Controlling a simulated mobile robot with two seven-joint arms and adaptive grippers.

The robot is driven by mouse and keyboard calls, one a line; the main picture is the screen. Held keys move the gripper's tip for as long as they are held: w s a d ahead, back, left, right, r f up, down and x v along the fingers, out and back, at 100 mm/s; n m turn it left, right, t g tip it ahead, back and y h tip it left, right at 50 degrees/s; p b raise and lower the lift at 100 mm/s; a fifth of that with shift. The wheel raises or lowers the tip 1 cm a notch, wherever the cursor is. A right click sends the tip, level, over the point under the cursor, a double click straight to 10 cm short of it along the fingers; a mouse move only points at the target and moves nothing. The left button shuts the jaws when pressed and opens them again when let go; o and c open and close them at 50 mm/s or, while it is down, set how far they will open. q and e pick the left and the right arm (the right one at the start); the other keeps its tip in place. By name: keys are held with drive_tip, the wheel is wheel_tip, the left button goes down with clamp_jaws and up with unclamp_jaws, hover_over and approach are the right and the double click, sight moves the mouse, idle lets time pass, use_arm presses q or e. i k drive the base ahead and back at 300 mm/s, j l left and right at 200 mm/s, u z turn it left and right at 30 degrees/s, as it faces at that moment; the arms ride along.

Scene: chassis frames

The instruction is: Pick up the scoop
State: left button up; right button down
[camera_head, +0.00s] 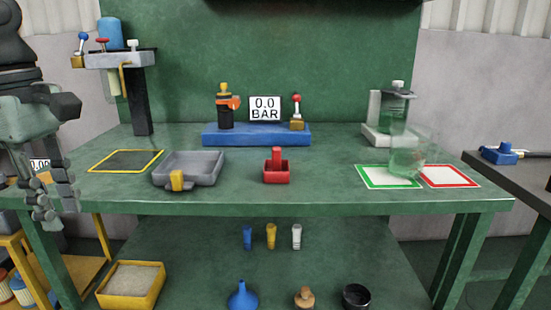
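The red scoop (277,172) appears to be the small red box-like piece with an upright red handle. It stands on the green workbench (330,196), near the middle of its front half. My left gripper (54,205) hangs at the far left of the view, fingers pointing down, beside the bench's left end. Its fingers look spread apart with nothing between them. It is well to the left of the scoop and apart from it. My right gripper is not in view.
A grey tray (188,166) with a yellow tab stands left of the scoop. A blue base (256,134) with a gauge reading 0.0 BAR is behind it. A transparent vessel (408,154) stands by green- and red-bordered mats at right. The bench around the scoop is clear.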

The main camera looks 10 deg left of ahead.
sight(277, 170)
drive_tip(key=i+l, duration=0.55)
drive_tip(key=l, duration=0.15)
drive_tip(key=i+l, duration=0.55)
drive_tip(key=l, duration=0.1)
